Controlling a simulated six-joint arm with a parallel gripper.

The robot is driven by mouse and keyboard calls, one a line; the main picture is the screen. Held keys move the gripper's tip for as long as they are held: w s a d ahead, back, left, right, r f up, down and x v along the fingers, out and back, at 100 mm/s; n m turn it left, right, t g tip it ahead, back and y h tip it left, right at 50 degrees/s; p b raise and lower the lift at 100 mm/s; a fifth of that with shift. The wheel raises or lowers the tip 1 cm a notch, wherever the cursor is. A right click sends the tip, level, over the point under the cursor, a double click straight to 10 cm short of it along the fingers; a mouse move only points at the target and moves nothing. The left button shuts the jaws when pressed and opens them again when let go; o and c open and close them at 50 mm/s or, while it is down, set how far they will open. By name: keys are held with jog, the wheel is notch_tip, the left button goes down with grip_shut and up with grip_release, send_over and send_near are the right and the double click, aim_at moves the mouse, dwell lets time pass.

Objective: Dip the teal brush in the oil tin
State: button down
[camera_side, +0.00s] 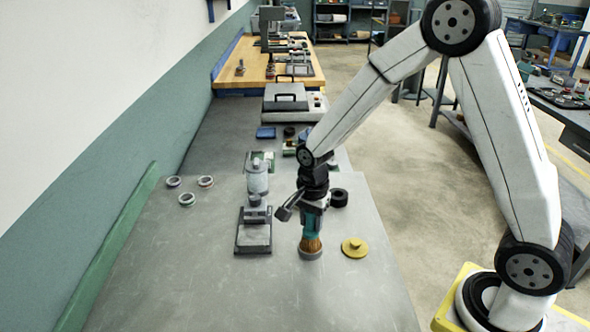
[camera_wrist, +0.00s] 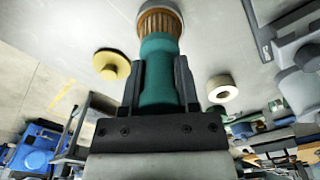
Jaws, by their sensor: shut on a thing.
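My gripper (camera_wrist: 160,84) is shut on the teal handle of the brush (camera_wrist: 157,52). In the side view my gripper (camera_side: 314,197) holds the brush (camera_side: 313,225) upright with its brown bristles down. The bristle ends meet the small round grey tin (camera_side: 310,255) on the bench, and its rim (camera_wrist: 172,6) shows around them in the wrist view. The tips appear to be inside the tin. The oil and the tin's inside are hidden by the bristles.
A yellow knobbed lid (camera_side: 354,248) lies right of the tin. A grey grinder (camera_side: 255,215) stands to its left. A black cylinder (camera_side: 339,197) sits behind. Several rings (camera_side: 187,199) lie farther left. The bench front is clear.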

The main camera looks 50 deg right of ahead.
jog(key=shift+s, duration=0.1)
jog(key=shift+r, duration=3.45)
jog(key=shift+f+n, duration=0.1)
jog(key=shift+n, duration=0.2)
jog(key=n, duration=0.1)
jog(key=f+n, duration=0.1)
jog(key=n, duration=0.3)
jog(key=f+n, duration=0.1)
jog(key=n, duration=0.3)
jog(key=f+n, duration=0.1)
jog(key=n, duration=0.1)
jog(key=shift+f, duration=0.15)
jog(key=shift+f+n, duration=0.3)
jog(key=shift+n, duration=0.75)
jog(key=shift+f+n, duration=0.25)
jog(key=shift+n, duration=0.8)
